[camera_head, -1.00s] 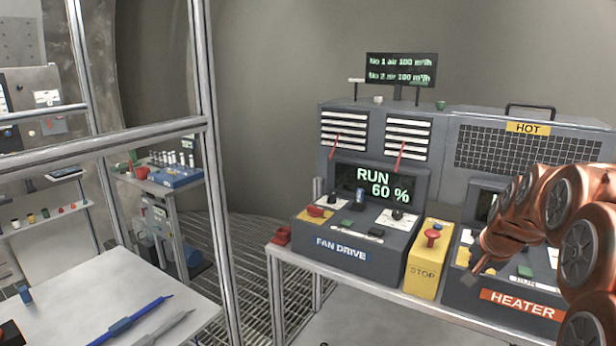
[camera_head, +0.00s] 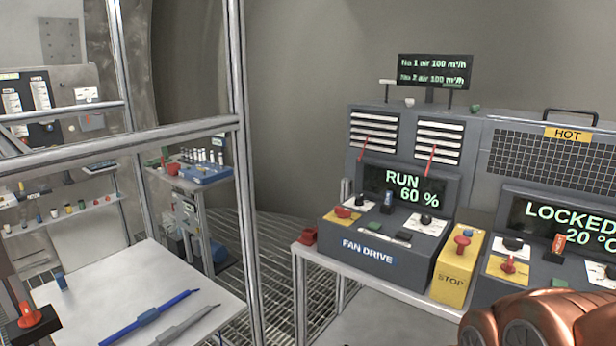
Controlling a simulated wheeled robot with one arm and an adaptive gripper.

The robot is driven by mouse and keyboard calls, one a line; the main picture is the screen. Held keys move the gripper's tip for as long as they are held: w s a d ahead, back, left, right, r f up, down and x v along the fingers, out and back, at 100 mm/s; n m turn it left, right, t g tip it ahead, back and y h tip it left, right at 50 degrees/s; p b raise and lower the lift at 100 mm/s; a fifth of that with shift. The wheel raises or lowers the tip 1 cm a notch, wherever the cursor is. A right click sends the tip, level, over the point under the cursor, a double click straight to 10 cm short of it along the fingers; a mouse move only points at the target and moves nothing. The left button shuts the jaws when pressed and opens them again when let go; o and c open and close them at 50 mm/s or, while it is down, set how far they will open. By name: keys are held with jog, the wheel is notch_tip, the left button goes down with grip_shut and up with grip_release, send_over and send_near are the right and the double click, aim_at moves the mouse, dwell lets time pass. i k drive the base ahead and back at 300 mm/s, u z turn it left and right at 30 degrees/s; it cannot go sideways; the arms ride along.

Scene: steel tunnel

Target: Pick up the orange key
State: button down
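A small upright orange-topped piece (camera_head: 558,243) stands on the dark heater console at the right, under a screen reading LOCKED 20 °C. It may be the orange key, but it is too small to tell for sure. Copper-coloured rounded parts of my arm (camera_head: 530,320) fill the bottom right corner and hide the lower front of the heater console. My gripper's fingertips do not show.
The yellow STOP box (camera_head: 455,283) and fan drive console (camera_head: 372,240) stand left of the heater. A red knob (camera_head: 508,265) is beside the orange piece.

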aim_at(560, 241)
jog(key=u, duration=0.05)
jog(key=k, duration=0.5)
jog(key=z, duration=2.25)
jog(key=i, duration=1.75)
jog(key=u, duration=2.9)
